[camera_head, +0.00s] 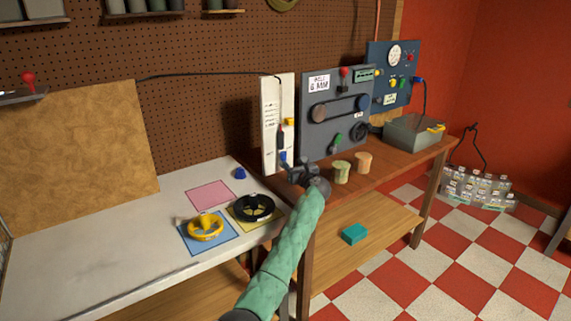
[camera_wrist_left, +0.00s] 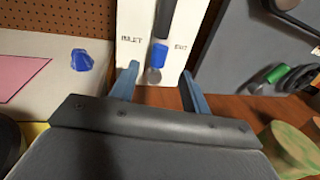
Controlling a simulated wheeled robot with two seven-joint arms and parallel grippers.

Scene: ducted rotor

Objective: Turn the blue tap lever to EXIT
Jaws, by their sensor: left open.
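The blue tap lever (camera_wrist_left: 159,54) is on the lower part of a white upright panel (camera_wrist_left: 130,18), below a dark tube. It stands roughly upright between two printed labels, a partly legible one at left that seems to read INLET and EXIT at right. In the head view the lever (camera_head: 284,157) shows small at the foot of the panel. My left gripper (camera_wrist_left: 160,82) is open, its blue-grey fingers apart on either side of the lever and below it in the picture. In the head view the left gripper (camera_head: 297,169) is just in front of the panel. My right gripper is out of view.
A grey belt board (camera_head: 332,140) stands right of the panel. Two round blocks, green (camera_head: 341,173) and tan (camera_head: 364,162), stand close to the right of my gripper. A yellow ring part (camera_head: 206,227) and a black ring (camera_head: 253,207) lie on mats at left.

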